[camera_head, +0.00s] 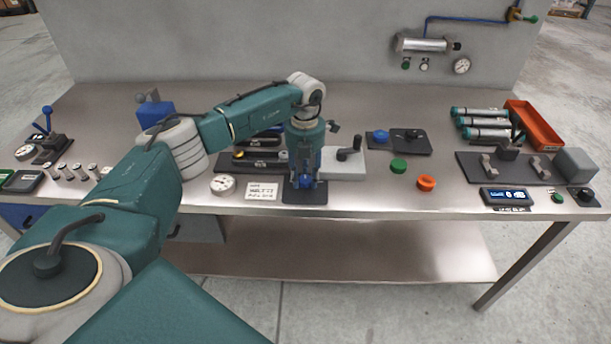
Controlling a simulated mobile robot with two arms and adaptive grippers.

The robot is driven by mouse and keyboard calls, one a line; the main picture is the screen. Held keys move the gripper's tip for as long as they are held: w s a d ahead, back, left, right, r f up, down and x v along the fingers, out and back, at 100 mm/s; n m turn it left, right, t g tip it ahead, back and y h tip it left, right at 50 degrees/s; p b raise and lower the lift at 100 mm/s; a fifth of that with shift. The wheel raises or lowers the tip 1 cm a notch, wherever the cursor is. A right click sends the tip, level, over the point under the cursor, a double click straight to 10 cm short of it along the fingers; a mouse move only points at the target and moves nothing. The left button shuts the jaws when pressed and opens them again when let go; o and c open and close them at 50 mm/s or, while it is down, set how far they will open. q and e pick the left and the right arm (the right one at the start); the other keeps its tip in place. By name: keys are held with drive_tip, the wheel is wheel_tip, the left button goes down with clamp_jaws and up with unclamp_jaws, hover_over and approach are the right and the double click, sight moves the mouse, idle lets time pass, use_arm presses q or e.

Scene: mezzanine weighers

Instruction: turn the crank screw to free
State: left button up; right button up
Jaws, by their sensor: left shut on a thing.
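My left gripper (305,183) points straight down over a small dark plate (316,197) near the table's front edge. Its fingers are closed around a small blue part on that plate, mostly hidden by the fingers. Just right of the gripper, a light grey block (344,167) carries a black crank handle (349,152). I cannot tell whether this crank is the crank screw, or whether the held part belongs to it. My right gripper is not in view.
Green (398,166) and orange (426,183) caps lie to the right. A dark plate with a blue knob (382,138) is behind them. An orange tray (533,124) stands at the back right. A gauge (222,184) and label card (262,191) lie left of my gripper.

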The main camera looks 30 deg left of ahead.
sight(307, 181)
use_arm(q)
drive_tip(key=n, duration=0.4)
drive_tip(key=shift+s+f+n, duration=0.25)
drive_tip(key=shift+s+n, duration=0.05)
drive_tip(key=n, duration=0.1)
drive_tip(key=n+p, duration=0.1)
drive_tip(key=n, duration=0.3)
drive_tip(key=shift+d, duration=0.25)
drive_tip(key=shift+n, duration=0.3)
drive_tip(key=shift+d, duration=0.1)
drive_tip(key=o, duration=1.1)
drive_tip(key=shift+w+r, duration=0.15)
drive_tip(key=shift+r, duration=0.2)
wheel_tip(307, 181, up, 12)
drive_tip(key=shift+f, duration=0.2)
